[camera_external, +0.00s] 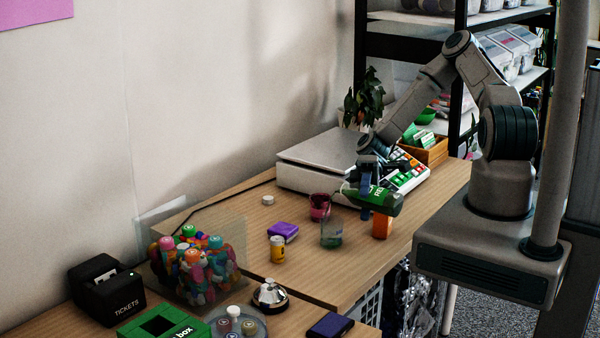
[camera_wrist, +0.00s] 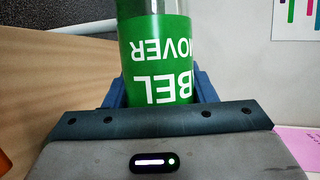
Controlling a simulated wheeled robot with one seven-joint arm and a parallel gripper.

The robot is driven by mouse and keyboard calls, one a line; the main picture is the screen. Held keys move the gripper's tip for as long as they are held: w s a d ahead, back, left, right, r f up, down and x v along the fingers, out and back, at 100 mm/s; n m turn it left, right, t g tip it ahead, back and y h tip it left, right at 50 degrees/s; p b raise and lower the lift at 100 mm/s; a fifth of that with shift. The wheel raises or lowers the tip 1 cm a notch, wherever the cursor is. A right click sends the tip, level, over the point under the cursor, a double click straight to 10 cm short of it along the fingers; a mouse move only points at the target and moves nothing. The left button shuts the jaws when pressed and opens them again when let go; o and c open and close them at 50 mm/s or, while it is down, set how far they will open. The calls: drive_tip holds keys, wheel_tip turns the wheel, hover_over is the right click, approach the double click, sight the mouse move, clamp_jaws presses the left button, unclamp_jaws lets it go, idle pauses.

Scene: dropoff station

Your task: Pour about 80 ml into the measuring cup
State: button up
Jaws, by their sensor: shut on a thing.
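My gripper (camera_external: 367,187) is shut on a bottle with a green label (camera_external: 384,198). The bottle is tipped almost level, its narrow end to the left. In the wrist view the green label (camera_wrist: 158,50) reads in part "LABEL ...MOVER", upside down, between my blue fingers. A clear cup (camera_external: 331,232), which looks like the measuring cup, stands on the table below the bottle's narrow end. It has a greenish tint low down; the liquid level is too small to read. I cannot make out a stream. The cup does not show in the wrist view.
A red-pink cup (camera_external: 319,206) stands just behind the clear cup. An orange box (camera_external: 382,225) stands close to the right, under the bottle. A yellow can (camera_external: 277,249) and a purple box (camera_external: 284,231) are to the left.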

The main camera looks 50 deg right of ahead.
sight(376, 209)
drive_tip(key=shift+s, duration=1)
drive_tip(key=shift+f+m, duration=0.1)
drive_tip(key=shift+m, duration=0.4)
idle(1.3)
drive_tip(key=shift+s+r+n+t, duration=0.1)
drive_tip(key=shift+r+n+t, duration=0.15)
drive_tip(key=shift+n, duration=0.65)
drive_tip(key=shift+s+f+n+t+b, duration=0.3)
drive_tip(key=shift+f+n+t+b, duration=0.2)
drive_tip(key=shift+f+b, duration=0.15)
drive_tip(key=shift+s+r, duration=0.1)
drive_tip(key=shift+w+n+h, duration=0.2)
drive_tip(key=shift+n+h, duration=0.1)
drive_tip(key=shift+t, duration=0.35)
drive_tip(key=shift+r+n, duration=0.1)
drive_tip(key=shift+n, duration=0.2)
